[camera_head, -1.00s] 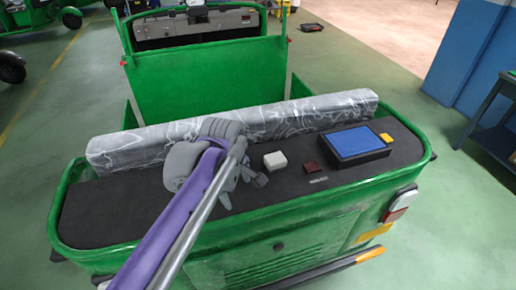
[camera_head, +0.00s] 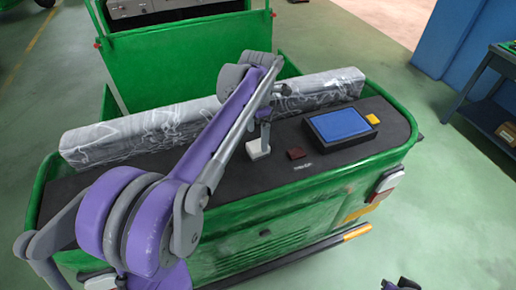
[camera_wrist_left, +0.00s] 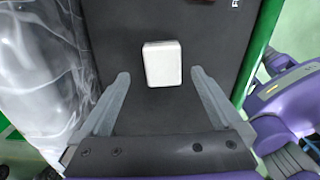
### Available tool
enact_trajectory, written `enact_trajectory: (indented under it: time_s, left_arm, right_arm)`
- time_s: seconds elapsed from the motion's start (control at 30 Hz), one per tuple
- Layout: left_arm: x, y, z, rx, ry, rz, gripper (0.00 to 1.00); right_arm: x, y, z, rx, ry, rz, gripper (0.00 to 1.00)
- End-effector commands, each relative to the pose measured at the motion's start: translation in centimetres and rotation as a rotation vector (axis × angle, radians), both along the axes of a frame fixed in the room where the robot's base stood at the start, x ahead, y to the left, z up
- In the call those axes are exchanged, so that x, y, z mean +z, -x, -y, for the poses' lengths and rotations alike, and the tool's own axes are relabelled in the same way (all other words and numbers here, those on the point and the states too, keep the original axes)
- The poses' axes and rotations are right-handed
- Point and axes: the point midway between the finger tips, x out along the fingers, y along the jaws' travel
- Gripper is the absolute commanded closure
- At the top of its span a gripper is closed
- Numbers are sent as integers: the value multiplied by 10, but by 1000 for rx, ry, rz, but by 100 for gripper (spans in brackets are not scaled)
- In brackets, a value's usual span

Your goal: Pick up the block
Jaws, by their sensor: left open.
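A small white block (camera_head: 257,152) lies on the dark deck (camera_head: 330,168) of the green vehicle. My left gripper (camera_head: 264,133) is just above it in the head view and partly covers it. In the left wrist view the white block (camera_wrist_left: 162,63) lies ahead of the open fingers, in line with the gap between them (camera_wrist_left: 160,74). The gap is empty and neither finger touches the block. At the bottom right edge of the head view, a small dark part, probably of my right gripper (camera_head: 402,284), shows; its fingers cannot be made out.
A dark red block (camera_head: 296,153) lies right of the white one. Beyond it is a black tray with a blue panel (camera_head: 341,124) and a yellow block (camera_head: 373,119). A long plastic-wrapped roll (camera_head: 150,128) lies behind. The green rim (camera_head: 300,185) borders the deck.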

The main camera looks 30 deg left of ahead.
Motion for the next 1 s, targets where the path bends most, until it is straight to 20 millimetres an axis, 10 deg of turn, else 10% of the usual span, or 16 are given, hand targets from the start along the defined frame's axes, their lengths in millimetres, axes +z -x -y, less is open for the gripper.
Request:
enact_trajectory:
  time_s: [0.6, 1.0]
  left_arm:
    - [-48, 3, 3, -1, -1, 1, 0]
    - [-47, 3, 3, -1, -1, 1, 72]
  right_arm:
    - [2, -1, 0, 0, 0, 2, 100]
    - [2, -1, 0, 0, 0, 2, 100]
